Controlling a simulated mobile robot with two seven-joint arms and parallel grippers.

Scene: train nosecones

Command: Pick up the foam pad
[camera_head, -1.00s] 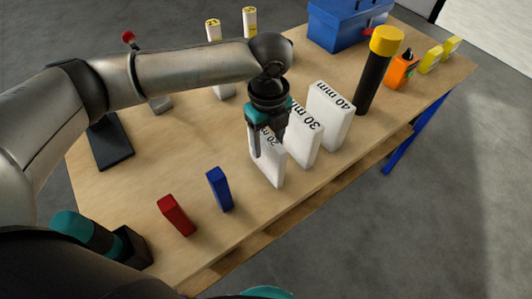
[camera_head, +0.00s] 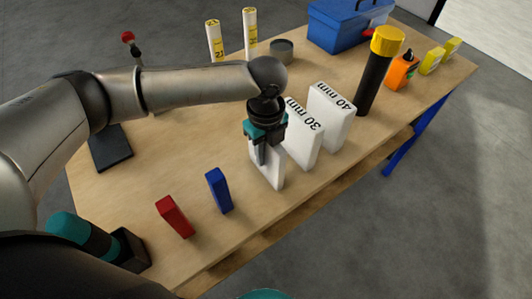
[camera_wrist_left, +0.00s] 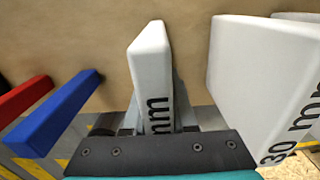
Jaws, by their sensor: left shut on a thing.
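Three white foam pads stand upright in a row on the wooden table. The nearest pad (camera_head: 272,174) is between the fingers of my left gripper (camera_head: 262,157), and its label is mostly covered in the head view. In the left wrist view this pad (camera_wrist_left: 153,65) sits between the two fingers (camera_wrist_left: 155,118), with "mm" readable on its side. My left gripper is shut on it from above. The pad marked 30 mm (camera_head: 303,142) stands just beside it, also seen in the left wrist view (camera_wrist_left: 262,75). The pad marked 40 mm (camera_head: 332,117) is behind.
A blue block (camera_head: 219,190) and a red block (camera_head: 174,216) stand at the near left. A black-and-yellow cylinder (camera_head: 375,80), an orange bottle (camera_head: 402,71) and a blue toolbox (camera_head: 345,25) are farther back. The table's front edge is close to the pads.

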